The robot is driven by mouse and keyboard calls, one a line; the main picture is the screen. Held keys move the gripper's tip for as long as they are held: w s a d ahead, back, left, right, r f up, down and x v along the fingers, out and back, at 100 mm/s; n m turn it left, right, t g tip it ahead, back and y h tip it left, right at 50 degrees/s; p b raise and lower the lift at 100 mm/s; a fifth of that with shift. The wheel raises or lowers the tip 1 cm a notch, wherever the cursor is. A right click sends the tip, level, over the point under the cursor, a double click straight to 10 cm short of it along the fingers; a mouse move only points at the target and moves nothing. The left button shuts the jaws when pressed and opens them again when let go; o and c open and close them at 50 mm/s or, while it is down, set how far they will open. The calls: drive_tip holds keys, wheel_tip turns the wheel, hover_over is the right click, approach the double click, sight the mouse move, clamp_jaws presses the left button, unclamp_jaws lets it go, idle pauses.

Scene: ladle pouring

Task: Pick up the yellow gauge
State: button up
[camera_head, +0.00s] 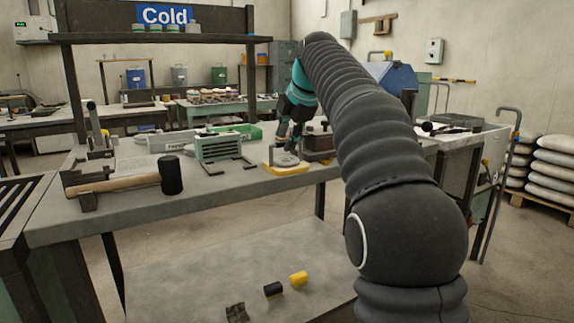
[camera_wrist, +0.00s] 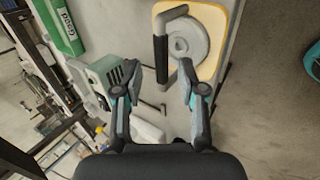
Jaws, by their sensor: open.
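A yellow-edged plate with a grey round disc and a dark bar handle, which looks like the yellow gauge (camera_head: 288,169), lies near the front edge of the workbench. In the wrist view its pale yellow plate (camera_wrist: 213,17) fills the top middle, and the dark handle shows between my fingertips. My gripper (camera_head: 291,143) points down above it, with fingers spread and nothing held. The fingertips (camera_wrist: 162,74) are on either side of the handle's end; I cannot tell how far above it they are.
A green-grey vented block (camera_head: 220,147) stands left of the plate, and a dark box (camera_head: 319,145) stands close on its right. A mallet (camera_head: 120,183) lies further left.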

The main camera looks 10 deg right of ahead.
sight(284, 144)
drive_tip(key=x, duration=0.3)
drive_tip(key=shift+f, duration=0.15)
clamp_jaws()
drive_tip(key=shift+s, duration=0.1)
drive_tip(key=shift+r, duration=0.5)
wheel_tip(284, 144, up, 4)
drive_tip(key=shift+f+p, duration=0.2)
drive_tip(key=shift+p, duration=0.7)
drive_tip(key=s+d+r+p, duration=0.1)
drive_tip(key=s+d+r, duration=0.5)
drive_tip(key=d, duration=0.4)
drive_tip(key=shift+r+p, duration=0.25)
drive_tip(key=shift+p, duration=0.1)
